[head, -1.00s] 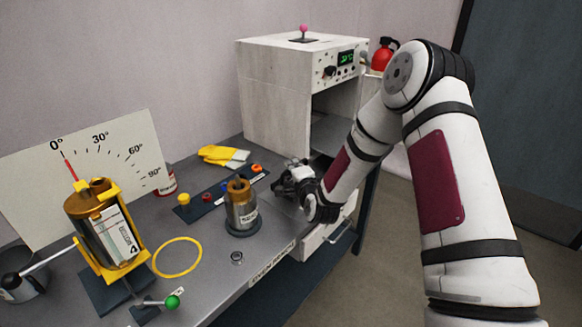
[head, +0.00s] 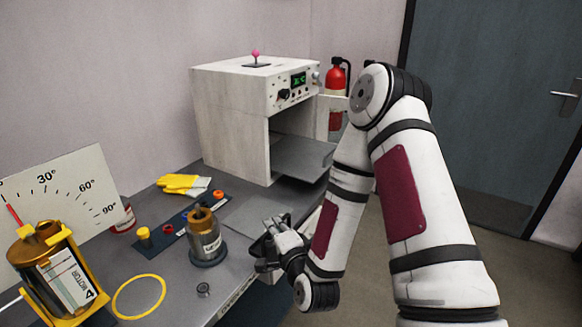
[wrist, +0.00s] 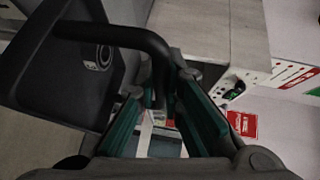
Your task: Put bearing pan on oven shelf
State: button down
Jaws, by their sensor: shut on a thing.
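The bearing pan (wrist: 65,75) is dark, with a curved black handle, and shows at the left of the wrist view. A ring-shaped bearing (wrist: 103,57) sits in it. My gripper (wrist: 160,100) has its teal-padded fingers shut on the pan's handle. In the head view my gripper (head: 268,250) is near the front edge of the bench, in front of the oven. The white oven (head: 228,110) stands open at the back. Its grey oven shelf (head: 303,157) is bare where visible, low in the opening.
A metal canister with a brass top (head: 207,245) stands just left of my gripper. Yellow gloves (head: 183,184) and a dark strip with coloured knobs (head: 160,240) lie behind it. A yellow ring (head: 138,297) and a small metal ring (head: 203,290) lie nearer. Open floor is at right.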

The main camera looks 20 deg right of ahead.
aim_at(299, 154)
jog(key=i+j+z, duration=0.15)
jog(key=i+z, duration=0.25)
jog(key=i+j+z, duration=0.2)
jog(key=z, duration=0.15)
jog(key=i+j+z, duration=0.4)
jog(key=k+l, duration=0.1)
jog(key=l, duration=0.05)
